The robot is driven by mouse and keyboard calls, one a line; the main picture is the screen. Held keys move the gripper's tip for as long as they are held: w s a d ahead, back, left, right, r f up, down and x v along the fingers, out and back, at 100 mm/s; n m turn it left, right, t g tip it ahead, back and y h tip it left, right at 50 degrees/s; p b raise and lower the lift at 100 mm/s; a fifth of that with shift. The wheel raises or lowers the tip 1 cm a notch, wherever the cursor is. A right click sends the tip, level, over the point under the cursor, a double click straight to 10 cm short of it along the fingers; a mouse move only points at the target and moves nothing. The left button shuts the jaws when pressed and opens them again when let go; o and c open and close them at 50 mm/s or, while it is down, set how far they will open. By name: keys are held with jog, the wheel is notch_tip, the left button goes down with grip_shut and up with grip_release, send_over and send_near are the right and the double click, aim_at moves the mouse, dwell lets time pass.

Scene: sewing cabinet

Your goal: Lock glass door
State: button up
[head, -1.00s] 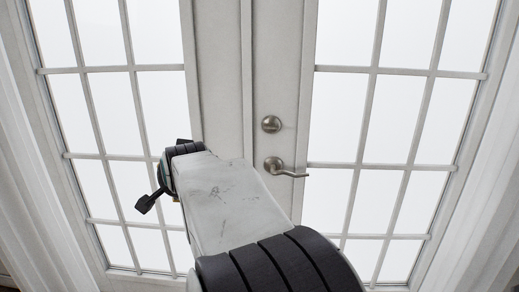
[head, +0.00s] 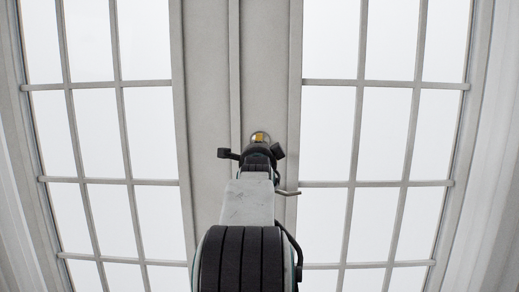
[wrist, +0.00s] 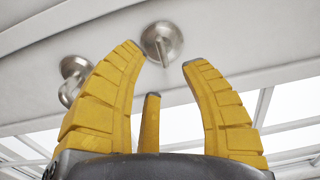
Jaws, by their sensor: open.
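A pair of white-framed glass doors (head: 284,90) stands closed ahead of me. A round metal lock with a thumb turn (wrist: 162,43) is on the door's frame. In the head view only the rim of the lock (head: 252,136) shows behind my gripper (head: 260,140). In the wrist view my gripper (wrist: 162,56) is open, its yellow fingers spread, with the lock between and just beyond the tips. Nothing is held. I cannot tell whether a finger touches the lock. The thumb turn looks roughly upright in the wrist view.
A metal lever handle (head: 289,192) sits below the lock, partly hidden by my arm; in the wrist view the handle (wrist: 73,78) is left of the lock, partly behind a finger. Glass panes (head: 330,130) flank the frame on both sides.

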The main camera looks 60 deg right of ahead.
jog(key=shift+x, duration=2.6)
grip_shut()
